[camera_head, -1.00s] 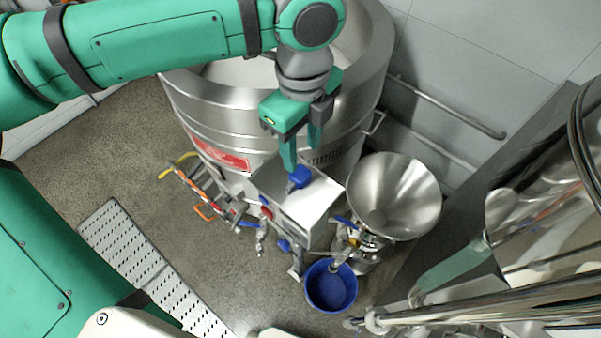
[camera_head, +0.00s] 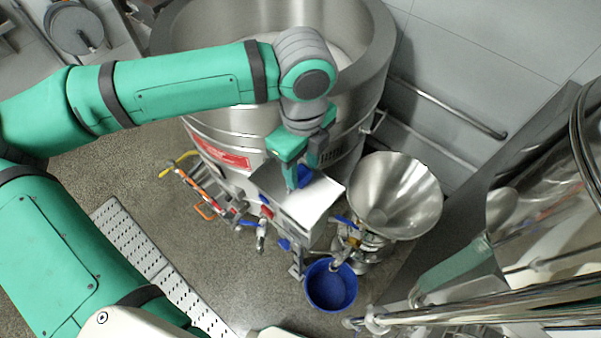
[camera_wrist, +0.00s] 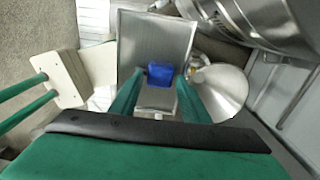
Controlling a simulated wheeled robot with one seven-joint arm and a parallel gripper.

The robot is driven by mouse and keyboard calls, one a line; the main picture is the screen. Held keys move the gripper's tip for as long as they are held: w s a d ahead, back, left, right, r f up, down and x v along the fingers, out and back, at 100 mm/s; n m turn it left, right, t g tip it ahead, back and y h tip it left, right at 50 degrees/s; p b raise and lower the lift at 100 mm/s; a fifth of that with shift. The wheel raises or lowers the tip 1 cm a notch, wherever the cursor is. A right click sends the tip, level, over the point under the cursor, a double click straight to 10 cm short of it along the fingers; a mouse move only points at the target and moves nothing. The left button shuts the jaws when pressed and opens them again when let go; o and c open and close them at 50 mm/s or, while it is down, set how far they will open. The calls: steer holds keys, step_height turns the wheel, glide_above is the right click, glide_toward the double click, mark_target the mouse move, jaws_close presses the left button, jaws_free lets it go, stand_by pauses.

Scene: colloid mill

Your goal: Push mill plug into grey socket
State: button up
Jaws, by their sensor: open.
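A blue plug (camera_head: 305,174) is at the top of the steel box (camera_head: 318,198) beside the big vessel. In the wrist view the blue plug (camera_wrist: 159,74) shows between my fingers, with a light grey block (camera_wrist: 157,98) just nearer to me. I cannot tell whether this block is the grey socket. My gripper (camera_head: 300,176) is open and points down at the box. Its green fingers stand on either side of the plug in the wrist view (camera_wrist: 158,84); contact is not clear. The fingers partly cover the plug in the head view.
The large steel vessel (camera_head: 225,135) stands right behind the gripper. A steel funnel (camera_head: 395,195) is to the right, above a blue bucket (camera_head: 331,286). Open floor (camera_head: 150,185) lies farther left.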

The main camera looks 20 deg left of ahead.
steer(key=shift+f, duration=0.85)
steer(key=c, duration=0.7)
steer(key=shift+c, duration=0.2)
steer(key=shift+r, duration=0.1)
